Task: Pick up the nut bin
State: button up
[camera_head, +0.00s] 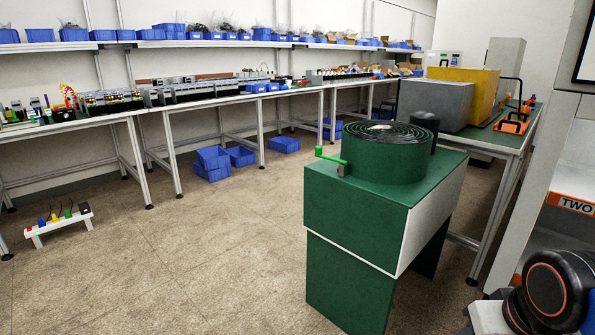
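Several blue bins are in view, and I cannot tell which one is the nut bin. Blue bins (154,34) line the upper shelf along the back wall. Small blue bins (256,87) sit on the long workbench below it. More blue bins (212,161) are stacked on the floor under the bench, with another blue bin (284,145) to their right. Their contents are too small to make out. My gripper is not in view; only a dark rounded part of my arm shows at the lower right.
A green cabinet (350,209) with a round coiled feeder (385,150) stands in front, right of centre. A side table (497,139) carries a grey box (435,105) and a yellow box (470,90). A low white stand (58,225) is on the floor at left. Open floor lies between.

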aim_at(253, 87)
jog(key=i+j+u, duration=0.6)
jog(key=j+u, duration=0.2)
jog(key=i+j+u, duration=0.1)
jog(key=i+u, duration=0.25)
jog(key=i+j+u, duration=0.1)
jog(key=i+u, duration=0.3)
jog(key=i, duration=0.55)
jog(key=i+j+z, duration=0.15)
jog(key=i, duration=1)
jog(key=i+l+z, duration=0.2)
jog(key=i+z, duration=0.7)
jog(key=i+j+z, duration=0.15)
jog(key=i+z, duration=0.3)
jog(key=i+l+u, duration=0.1)
jog(key=i, duration=0.3)
jog(key=i+l+u, duration=0.1)
jog(key=i, duration=0.3)
jog(key=i+l+u, duration=0.1)
jog(key=i+l, duration=0.4)
jog(key=i+l+u, duration=0.15)
jog(key=l, duration=0.3)
jog(key=i+l, duration=0.2)
jog(key=i+l+u, duration=0.15)
jog(key=l, duration=0.3)
jog(key=i+l, duration=0.15)
jog(key=l, duration=0.2)
jog(key=i+l+u, duration=0.1)
jog(key=l, duration=0.25)
jog(key=l+z, duration=0.1)
jog(key=l, duration=0.8)
